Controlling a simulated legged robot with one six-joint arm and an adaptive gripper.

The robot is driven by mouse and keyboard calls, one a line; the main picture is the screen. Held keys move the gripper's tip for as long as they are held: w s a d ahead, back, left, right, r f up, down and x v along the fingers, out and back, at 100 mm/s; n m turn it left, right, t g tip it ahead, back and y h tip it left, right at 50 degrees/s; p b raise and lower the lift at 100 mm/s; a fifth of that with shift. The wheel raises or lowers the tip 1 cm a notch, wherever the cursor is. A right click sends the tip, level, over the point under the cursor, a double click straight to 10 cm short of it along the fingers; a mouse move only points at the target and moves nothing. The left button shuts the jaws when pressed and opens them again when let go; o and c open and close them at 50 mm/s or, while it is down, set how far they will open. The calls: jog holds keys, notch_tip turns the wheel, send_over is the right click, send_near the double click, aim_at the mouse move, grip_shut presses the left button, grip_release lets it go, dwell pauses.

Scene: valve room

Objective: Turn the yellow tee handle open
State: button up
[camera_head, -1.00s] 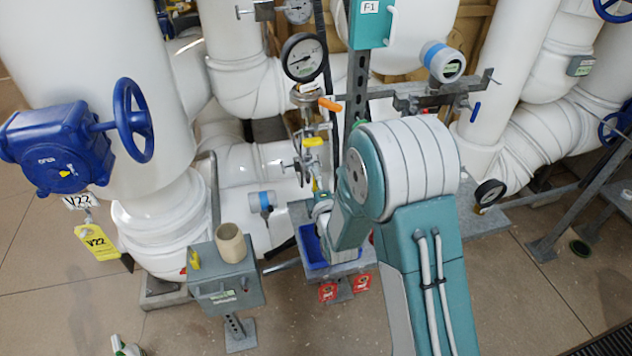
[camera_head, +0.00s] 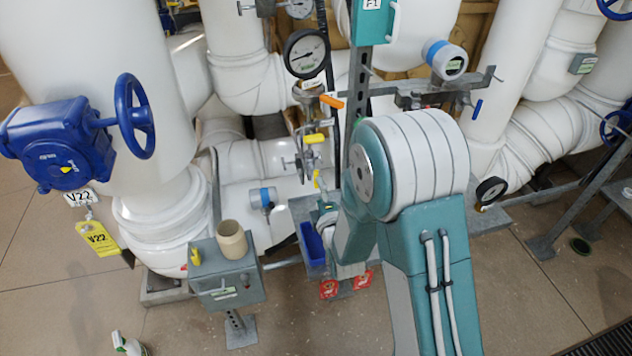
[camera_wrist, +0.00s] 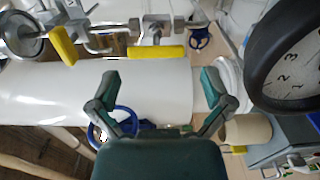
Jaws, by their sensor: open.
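Several yellow handles show on the small pipework. In the head view one yellow handle (camera_head: 314,138) lies level below an orange lever (camera_head: 331,102), and a thinner yellow handle (camera_head: 317,180) hangs below it. In the wrist view a long yellow handle (camera_wrist: 155,52) lies across the picture, and a shorter, slanted yellow handle (camera_wrist: 62,45) is left of it. I cannot tell for sure which is the tee. My gripper (camera_wrist: 160,78) is open and empty, its fingertips apart below the long handle in the picture, with no contact visible. My arm hides most of it in the head view.
A pressure gauge (camera_head: 307,53) stands above the handles; a large gauge (camera_wrist: 290,60) is close at right in the wrist view. A grey box (camera_head: 228,282) carries a beige cup (camera_head: 232,240) and a small yellow handle (camera_head: 195,257). White pipes surround the pipework.

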jog(key=v, duration=0.3)
jog(key=shift+s+a, duration=0.1)
jog(key=shift+s, duration=0.05)
dwell(0.3)
jog(key=s+d+r+m+g+h, duration=0.3)
jog(key=s+d+r+m+g, duration=0.15)
jog(key=d+r+m, duration=0.5)
jog(key=s+d+r+m+g+h, duration=0.1)
jog(key=s+d+r+m+g, duration=0.1)
jog(key=s+m, duration=0.4)
jog(key=s+d+r+m+g+h, duration=0.1)
jog(key=s+d+r+m+g, duration=0.2)
jog(key=s, duration=1.1)
notch_tip(320, 180, up, 2)
jog(key=m+g, duration=0.2)
jog(key=m, duration=0.1)
jog(key=shift+s+d+r, duration=0.2)
jog(key=shift+s, duration=0.1)
